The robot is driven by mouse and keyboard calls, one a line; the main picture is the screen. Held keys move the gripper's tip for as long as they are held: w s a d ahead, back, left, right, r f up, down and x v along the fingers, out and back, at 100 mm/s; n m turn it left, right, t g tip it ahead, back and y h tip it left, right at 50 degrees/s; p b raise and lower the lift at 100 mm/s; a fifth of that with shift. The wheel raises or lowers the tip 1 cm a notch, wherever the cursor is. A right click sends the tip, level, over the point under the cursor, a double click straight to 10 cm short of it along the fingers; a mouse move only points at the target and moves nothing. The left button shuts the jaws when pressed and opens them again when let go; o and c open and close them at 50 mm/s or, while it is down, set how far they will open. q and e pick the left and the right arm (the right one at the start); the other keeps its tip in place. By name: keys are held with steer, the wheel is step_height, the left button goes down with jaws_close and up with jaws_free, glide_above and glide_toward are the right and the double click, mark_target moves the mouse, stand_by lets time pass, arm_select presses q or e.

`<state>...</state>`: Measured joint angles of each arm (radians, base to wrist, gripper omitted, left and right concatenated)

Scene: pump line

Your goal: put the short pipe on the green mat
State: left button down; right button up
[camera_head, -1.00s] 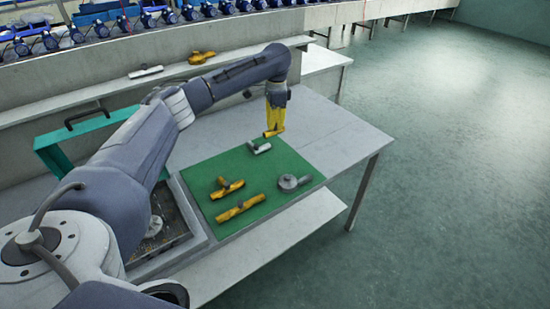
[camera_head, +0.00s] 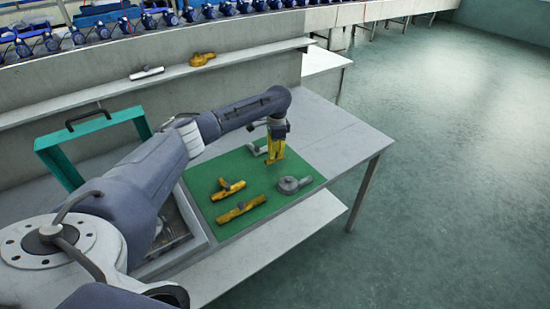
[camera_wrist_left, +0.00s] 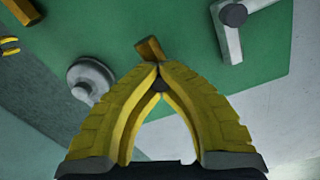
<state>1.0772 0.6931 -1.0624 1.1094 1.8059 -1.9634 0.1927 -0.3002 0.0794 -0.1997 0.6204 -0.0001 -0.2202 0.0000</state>
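The short pipe, a small orange-yellow piece (camera_wrist_left: 150,48), is pinched between the tips of my left gripper (camera_wrist_left: 158,70) in the left wrist view. In the head view my left gripper (camera_head: 272,156) points down over the far right part of the green mat (camera_head: 222,165). The pipe's lower end there is close to the mat; I cannot tell whether it touches. A grey tee pipe (camera_head: 257,149) lies just behind the gripper, partly hidden by it, and also shows in the wrist view (camera_wrist_left: 231,35). My right gripper is not in view.
On the mat lie a yellow tee pipe (camera_head: 228,188), a longer yellow pipe (camera_head: 241,208) and a grey round pump part (camera_head: 294,184). A teal frame with a handle (camera_head: 100,125) stands left. A shelf (camera_head: 108,94) holds a white pipe and a yellow part. The table's right side is clear.

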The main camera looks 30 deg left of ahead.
arm_select(q)
steer(key=shift+f, duration=1.05)
steer(key=c, duration=1.6)
jaws_free()
steer(key=shift+f, duration=0.1)
